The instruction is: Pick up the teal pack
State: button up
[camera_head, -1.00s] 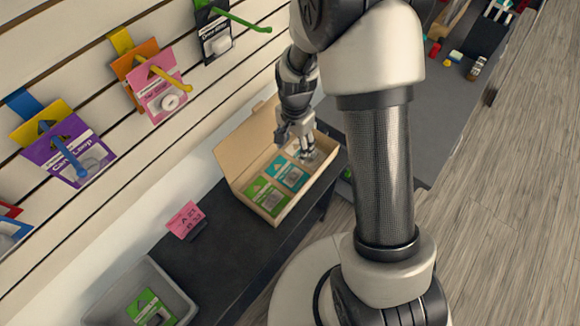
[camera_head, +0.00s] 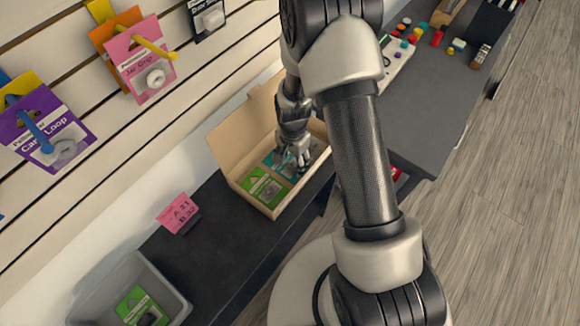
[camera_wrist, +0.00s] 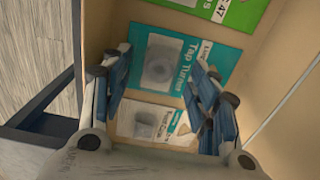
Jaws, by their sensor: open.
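The teal pack (camera_wrist: 215,58), labelled "Tap Turner" with a grey item on a white panel, lies in an open cardboard box. In the head view, the teal pack (camera_head: 272,160) is partly hidden by my gripper (camera_head: 301,160). In the wrist view, my gripper (camera_wrist: 162,85) is open, its two blue-and-white fingers spread on either side of the pack's lower part. No pack is held. I cannot tell whether the fingers touch the pack or hover just above it.
The cardboard box (camera_head: 279,208) also holds a green pack (camera_head: 262,187) and a white pack (camera_wrist: 150,124). Its walls stand close around my gripper. A grey bin (camera_head: 174,283) with a green pack stands at lower left. Hanging packs and hooks line the wall.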

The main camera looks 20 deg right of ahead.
aim_at(292, 163)
jog(key=shift+f, duration=0.45)
jog(key=shift+r, duration=0.1)
jog(key=shift+c, duration=0.6)
jog(key=c, duration=1)
jog(key=shift+c, duration=0.2)
notch_tip(292, 163, up, 20)
jog(key=p, duration=0.6)
